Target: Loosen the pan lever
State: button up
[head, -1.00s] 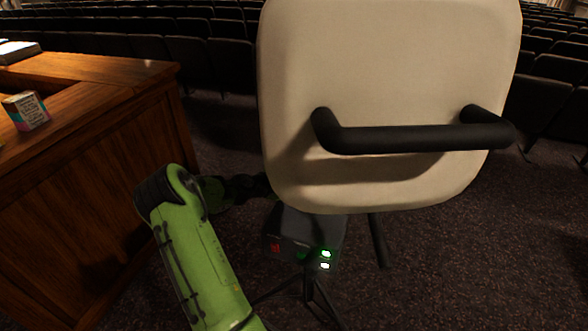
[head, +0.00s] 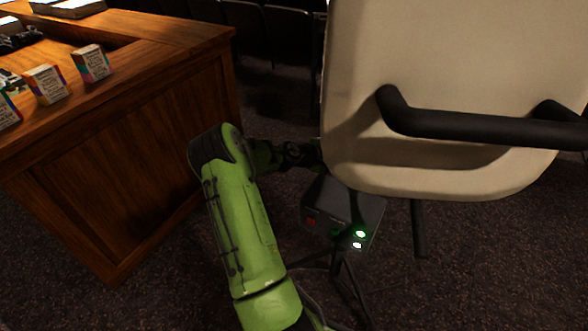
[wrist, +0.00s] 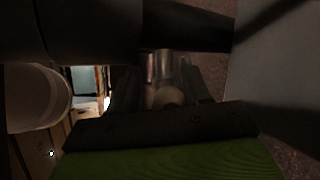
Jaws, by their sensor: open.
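My gripper (wrist: 160,90) is open in the wrist view, its two dark fingers pointing away from the camera. A grey rounded metal piece with a pale round end (wrist: 169,96) shows between the fingers. I cannot tell whether it is the pan lever or whether the fingers touch it. In the head view my green arm reaches behind the lower left edge of a large cream panel (head: 460,60), which hides the gripper there. Below the panel stands a dark box (head: 345,208) with small lights on a tripod. A black bar (head: 419,230) hangs down right of the box. No pan lever is clearly identifiable.
A black tubular handle (head: 480,127) sticks out from the panel towards me. A wooden desk (head: 140,160) with small patterned boxes (head: 92,63) stands at the left. Dark seats are behind. Carpet (head: 480,270) is clear at the lower right.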

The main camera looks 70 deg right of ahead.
jog(key=shift+f, duration=0.1)
jog(key=f+b, duration=0.1)
jog(key=b, duration=0.2)
jog(key=shift+h, duration=0.4)
jog(key=h+b, duration=0.1)
jog(key=b, duration=0.3)
jog(key=f+m+g+h+b, duration=0.1)
jog(key=b, duration=0.4)
jog(key=shift+a+h, duration=0.3)
jog(key=shift+h, duration=0.1)
jog(key=w+a+r+m+t+y+p, duration=0.1)
jog(key=w+a+r+t+y+p, duration=0.1)
jog(key=a, duration=0.8)
jog(key=w+a+r+m+t+y+p, duration=0.1)
jog(key=w+a+r+t+y+p, duration=0.2)
jog(key=w+a, duration=0.4)
jog(key=w+a+r+t+y+p, duration=0.2)
jog(key=w+a+r+y+p, duration=0.1)
jog(key=a, duration=1.1)
jog(key=w+r+p, duration=0.1)
jog(key=p, duration=0.1)
jog(key=shift+w+a+m+t+y+p, duration=0.15)
jog(key=shift+w+m+t+y+p, duration=0.15)
jog(key=shift+w+m, duration=0.1)
